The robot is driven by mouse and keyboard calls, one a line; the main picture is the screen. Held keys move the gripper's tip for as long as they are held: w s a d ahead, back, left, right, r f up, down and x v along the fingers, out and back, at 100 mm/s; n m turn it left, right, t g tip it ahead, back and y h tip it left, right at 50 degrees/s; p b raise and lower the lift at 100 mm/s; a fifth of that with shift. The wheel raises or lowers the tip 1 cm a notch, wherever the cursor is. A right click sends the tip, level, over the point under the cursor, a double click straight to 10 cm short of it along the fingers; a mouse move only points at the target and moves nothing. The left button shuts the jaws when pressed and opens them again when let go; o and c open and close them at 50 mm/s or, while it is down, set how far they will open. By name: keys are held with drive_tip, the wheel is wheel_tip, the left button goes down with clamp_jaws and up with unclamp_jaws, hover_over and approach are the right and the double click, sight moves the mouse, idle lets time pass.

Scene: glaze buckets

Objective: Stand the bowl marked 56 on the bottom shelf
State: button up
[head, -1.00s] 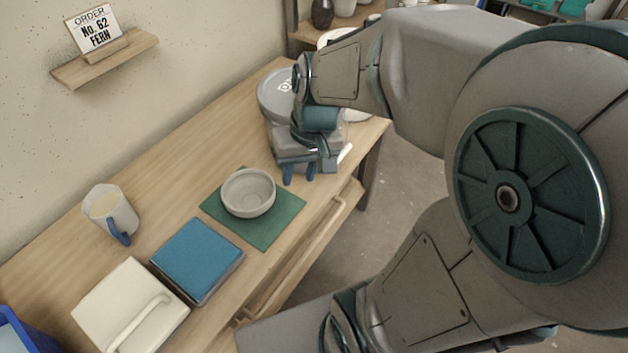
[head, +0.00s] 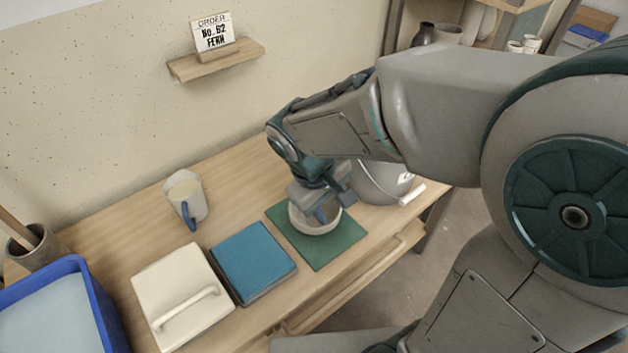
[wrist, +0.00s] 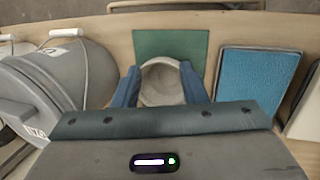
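A pale grey bowl (head: 316,226) stands upright on a green mat (head: 338,247) on the wooden table. No number can be read on it. My gripper (head: 320,208) is low over the bowl, pointing down, and hides part of its rim. In the wrist view the bowl (wrist: 162,84) lies between the two blue fingers of my gripper (wrist: 160,85), which are spread on either side of it. Whether they touch its wall cannot be told. A shelf unit (head: 497,30) with vessels shows at the back right; its bottom shelf cannot be made out.
A grey lidded bucket (head: 380,182) stands close behind the bowl to the right. A blue tile (head: 252,262), a white handled slab (head: 180,295), a jug (head: 186,197) and a blue tub (head: 95,300) are to the left. A wall ledge (head: 215,60) holds an order card.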

sight(303, 228)
drive_tip(key=w+a+f+n+t+h, duration=0.1)
drive_tip(key=a+f+n, duration=0.15)
drive_tip(key=a, duration=0.35)
drive_tip(key=w+a+f+n+t+h, duration=0.1)
drive_tip(key=a+n, duration=0.2)
drive_tip(key=a, duration=0.2)
drive_tip(key=b+x, duration=0.1)
drive_tip(key=x, duration=0.7)
drive_tip(key=shift+f, duration=0.15)
drive_tip(key=shift+s+d+b+x, duration=0.15)
drive_tip(key=shift+b+x, duration=0.1)
drive_tip(key=shift+x, duration=1.1)
drive_tip(key=shift+s+d+b+x, duration=0.1)
drive_tip(key=shift+d+b+x, duration=0.1)
drive_tip(key=shift+x, duration=1.2)
clamp_jaws()
